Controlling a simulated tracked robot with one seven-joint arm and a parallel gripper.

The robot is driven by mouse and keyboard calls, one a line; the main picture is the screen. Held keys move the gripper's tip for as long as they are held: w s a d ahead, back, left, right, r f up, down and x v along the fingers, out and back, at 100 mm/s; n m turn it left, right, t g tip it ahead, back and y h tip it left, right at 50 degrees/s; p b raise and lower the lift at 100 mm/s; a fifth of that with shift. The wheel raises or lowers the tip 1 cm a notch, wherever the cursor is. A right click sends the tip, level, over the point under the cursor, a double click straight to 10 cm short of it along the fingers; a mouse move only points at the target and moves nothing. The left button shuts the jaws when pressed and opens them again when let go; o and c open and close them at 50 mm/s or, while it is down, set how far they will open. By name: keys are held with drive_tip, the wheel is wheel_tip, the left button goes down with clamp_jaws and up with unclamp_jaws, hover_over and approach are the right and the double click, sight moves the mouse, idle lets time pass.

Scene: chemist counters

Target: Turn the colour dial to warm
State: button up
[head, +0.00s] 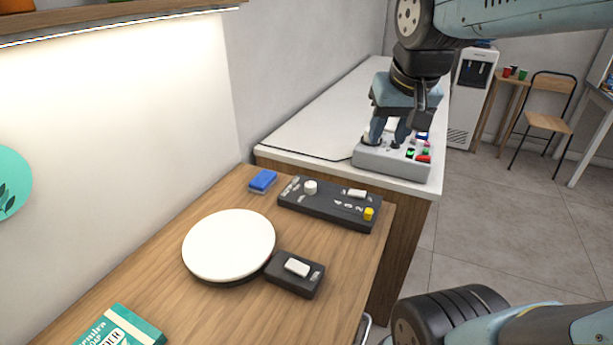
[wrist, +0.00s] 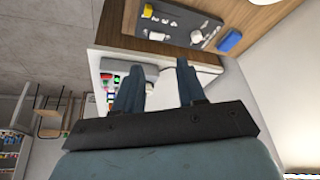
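A light grey control box (head: 385,160) stands on the white counter, with red, green, white and black controls at its right; it also shows in the wrist view (wrist: 146,72). My gripper (head: 389,136) points down close over the left part of this box. In the wrist view its two fingers (wrist: 158,88) are apart, with nothing visibly held between them. The fingers hide part of the box top, and I cannot tell whether they touch a control. A black panel (head: 325,207) on the wooden counter has a white round knob (head: 310,187). I cannot read which dial sets colour.
The black panel also has a white switch (head: 357,194) and a yellow button (head: 369,214). A blue sponge (head: 263,181), a round white plate (head: 229,244), a small black switch box (head: 295,273) and a green box (head: 118,328) are on the wooden counter (head: 190,310). The white counter behind is mostly clear.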

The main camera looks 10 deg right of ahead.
drive_tip(key=o, duration=0.4)
drive_tip(key=w+a+f, duration=0.1)
drive_tip(key=w, duration=0.2)
drive_tip(key=w+a+f+m+g, duration=0.1)
drive_tip(key=w+a, duration=0.1)
drive_tip(key=w, duration=0.2)
drive_tip(key=w+a+f+m+g, duration=0.1)
drive_tip(key=w, duration=0.3)
drive_tip(key=shift+w+a+f, duration=0.2)
drive_tip(key=shift+c, duration=0.2)
drive_tip(key=m+g, duration=0.2)
drive_tip(key=g, duration=0.1)
hover_over(311, 183)
wheel_tip(311, 183, down, 8)
wheel_tip(311, 183, down, 14)
drive_tip(key=shift+s+r, duration=0.15)
drive_tip(key=c, duration=1)
